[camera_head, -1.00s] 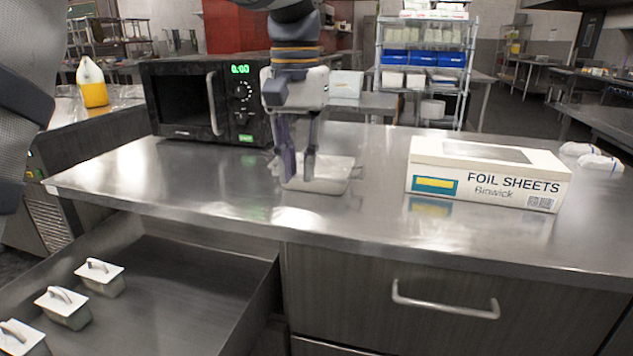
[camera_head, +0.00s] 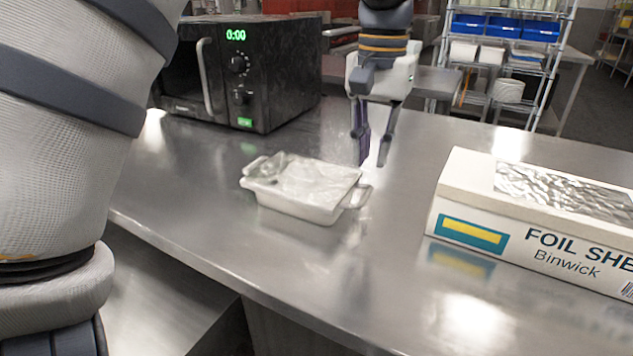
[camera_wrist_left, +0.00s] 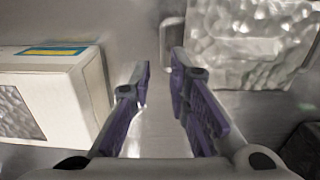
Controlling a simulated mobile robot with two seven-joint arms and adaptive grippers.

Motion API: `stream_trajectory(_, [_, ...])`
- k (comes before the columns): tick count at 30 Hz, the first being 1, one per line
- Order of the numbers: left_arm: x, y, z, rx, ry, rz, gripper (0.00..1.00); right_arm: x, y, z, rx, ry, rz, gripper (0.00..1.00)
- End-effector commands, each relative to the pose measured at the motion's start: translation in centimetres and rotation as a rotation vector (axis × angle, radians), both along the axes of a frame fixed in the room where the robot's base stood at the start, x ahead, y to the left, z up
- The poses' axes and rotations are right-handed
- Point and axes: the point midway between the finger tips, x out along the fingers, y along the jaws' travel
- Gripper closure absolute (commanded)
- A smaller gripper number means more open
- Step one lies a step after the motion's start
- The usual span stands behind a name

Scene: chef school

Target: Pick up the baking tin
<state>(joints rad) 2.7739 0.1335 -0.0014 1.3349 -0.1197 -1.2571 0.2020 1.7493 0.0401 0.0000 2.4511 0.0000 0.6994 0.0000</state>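The baking tin (camera_head: 300,205) is a white rectangular dish with side handles and crinkled foil over its top. It sits on the steel counter, near the middle of the head view. In the left wrist view the tin's foil top (camera_wrist_left: 245,40) fills the upper right. My left gripper (camera_head: 372,160) is beyond the tin and to its right, fingers pointing down, apart and empty. In the wrist view the purple-padded fingers (camera_wrist_left: 158,78) have bare counter between them. The tin is outside them, to the right. My right gripper is not in view.
A foil sheets box (camera_head: 540,220) stands on the counter at right; it also shows in the wrist view (camera_wrist_left: 55,95). A black microwave (camera_head: 240,75) stands behind the tin at left. The steel counter (camera_head: 385,275) is clear in front.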

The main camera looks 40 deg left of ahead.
Motion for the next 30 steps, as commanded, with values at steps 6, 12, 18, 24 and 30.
stream_trajectory(6, [0.0,0.0,-3.6,-0.001,0.001,-0.001,0.83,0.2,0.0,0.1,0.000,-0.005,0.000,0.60])
stream_trajectory(12, [-0.2,0.3,-7.2,-0.001,0.002,0.001,0.83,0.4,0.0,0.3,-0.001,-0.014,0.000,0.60])
stream_trajectory(18, [-0.1,0.3,-8.8,0.000,-0.003,0.000,0.83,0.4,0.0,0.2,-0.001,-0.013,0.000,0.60])
stream_trajectory(24, [-0.1,0.3,-8.7,-0.001,-0.002,0.000,0.99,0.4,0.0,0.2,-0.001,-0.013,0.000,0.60])
stream_trajectory(30, [-0.1,0.3,-8.7,0.000,-0.003,0.000,1.00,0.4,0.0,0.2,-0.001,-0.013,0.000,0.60])
